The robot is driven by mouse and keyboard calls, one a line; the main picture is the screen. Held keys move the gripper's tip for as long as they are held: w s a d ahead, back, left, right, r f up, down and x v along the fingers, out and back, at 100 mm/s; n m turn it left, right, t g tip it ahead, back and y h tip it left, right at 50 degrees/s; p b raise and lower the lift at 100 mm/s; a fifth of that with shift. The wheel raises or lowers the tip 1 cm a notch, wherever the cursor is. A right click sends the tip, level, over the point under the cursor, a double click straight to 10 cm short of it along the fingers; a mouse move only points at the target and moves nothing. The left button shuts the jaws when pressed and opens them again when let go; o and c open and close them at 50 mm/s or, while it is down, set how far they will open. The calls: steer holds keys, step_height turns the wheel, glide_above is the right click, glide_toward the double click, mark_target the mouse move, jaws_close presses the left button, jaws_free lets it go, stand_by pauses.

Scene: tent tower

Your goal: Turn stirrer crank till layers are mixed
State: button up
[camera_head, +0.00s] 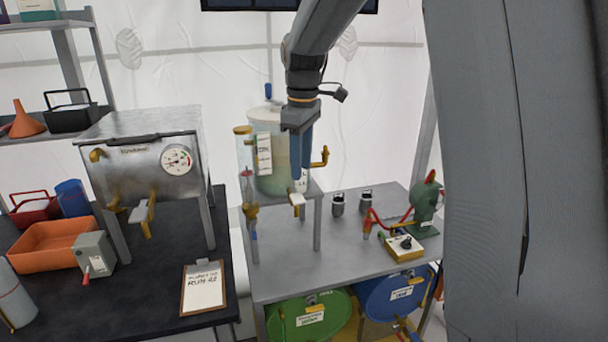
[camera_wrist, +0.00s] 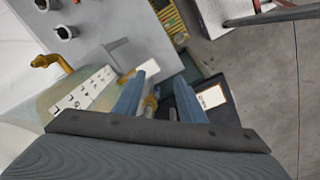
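A clear tank (camera_head: 270,178) with pale green liquid stands on a grey stand on the metal bench. An upright blue handle (camera_head: 268,91) shows above its lid; I cannot tell for certain that it is the stirrer crank. A brass elbow (camera_head: 321,157) sticks out at the tank's right side and also shows in the wrist view (camera_wrist: 50,62). My gripper (camera_head: 301,170) points down in front of the tank's right part, hiding some of it. In the wrist view its blue fingers (camera_wrist: 158,76) are spread, with a brass fitting seen between or beyond them. I see no hold on anything.
Two small metal cups (camera_head: 338,204), a yellow switch box (camera_head: 404,247) and a green device with a red handle (camera_head: 425,205) stand on the bench at right. A steel box with a gauge (camera_head: 176,160) stands on the dark table at left. The bench front is clear.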

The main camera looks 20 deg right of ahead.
steer(key=shift+s+f+m, duration=0.4)
steer(key=shift+s+f, duration=0.4)
steer(key=shift+s, duration=0.05)
